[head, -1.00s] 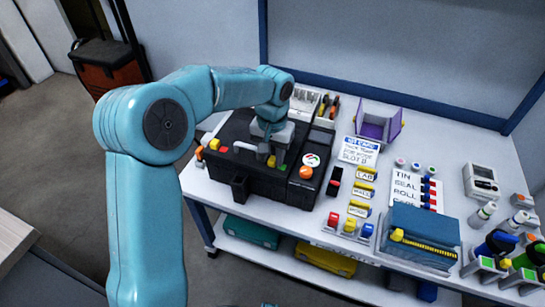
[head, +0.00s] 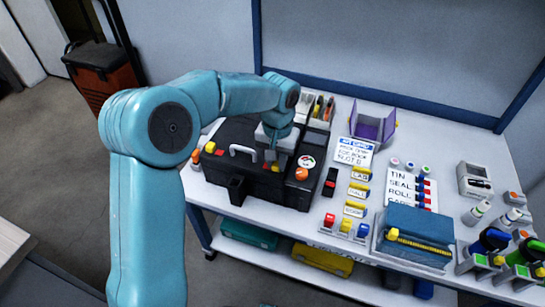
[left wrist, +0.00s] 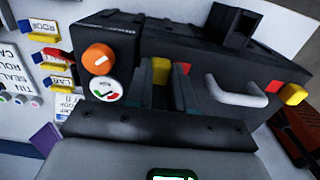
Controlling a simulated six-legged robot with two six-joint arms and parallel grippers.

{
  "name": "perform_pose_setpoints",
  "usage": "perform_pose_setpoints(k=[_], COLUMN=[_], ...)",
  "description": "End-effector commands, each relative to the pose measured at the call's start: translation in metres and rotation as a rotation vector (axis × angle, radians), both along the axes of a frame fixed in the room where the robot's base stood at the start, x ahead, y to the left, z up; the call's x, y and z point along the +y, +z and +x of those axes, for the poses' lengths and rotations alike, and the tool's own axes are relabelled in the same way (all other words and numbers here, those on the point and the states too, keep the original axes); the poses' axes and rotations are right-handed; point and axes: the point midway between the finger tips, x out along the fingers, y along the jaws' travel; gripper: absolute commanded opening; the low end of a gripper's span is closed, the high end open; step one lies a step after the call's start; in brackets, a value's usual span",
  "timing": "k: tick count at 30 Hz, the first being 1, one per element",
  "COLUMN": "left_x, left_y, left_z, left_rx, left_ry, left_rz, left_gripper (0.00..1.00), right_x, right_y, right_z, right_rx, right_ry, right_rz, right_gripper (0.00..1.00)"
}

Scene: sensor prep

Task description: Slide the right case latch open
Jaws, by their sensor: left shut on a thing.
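The black case (head: 235,187) stands on the left of the bench, with a grey handle (head: 243,150) on its front. The right case latch (head: 268,167) has a yellow tab, mostly hidden by my gripper in the head view. In the left wrist view, the yellow tab (left wrist: 157,67) shows between the fingers, with a red mark (left wrist: 179,68) beside it. My left gripper (head: 275,163) reaches down over the latch and is shut on it. The left latch's yellow tab (head: 210,147) is beside a red mark (head: 221,153). My right gripper is not in view.
An orange knob (head: 302,174) and a round gauge (head: 306,161) sit close to the right of my gripper. Labelled holders (head: 359,174), a blue box (head: 418,225) and a purple open box (head: 373,128) fill the bench further right.

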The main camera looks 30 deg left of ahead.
Motion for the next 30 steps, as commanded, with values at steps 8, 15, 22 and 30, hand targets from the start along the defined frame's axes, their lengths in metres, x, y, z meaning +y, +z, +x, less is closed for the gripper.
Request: perform_pose_setpoints(k=[8, 15, 22, 30], left_x=[-0.003, -0.002, -0.002, -0.002], left_y=[0.000, 0.000, 0.026, 0.100], left_z=[0.001, 0.001, 0.001, 0.002], left_rx=[-0.004, -0.003, -0.007, -0.008], left_ry=[-0.001, -0.001, -0.001, -0.001], left_rz=[-0.005, -0.004, -0.003, -0.004], left_gripper=[0.34, 0.34, 0.34, 0.34], right_x=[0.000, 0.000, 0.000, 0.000], right_y=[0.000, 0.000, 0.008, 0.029], right_z=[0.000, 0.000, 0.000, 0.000], right_rx=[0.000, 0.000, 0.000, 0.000], right_ry=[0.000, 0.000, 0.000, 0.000], right_rz=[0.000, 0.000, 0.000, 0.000], right_gripper=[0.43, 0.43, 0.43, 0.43])
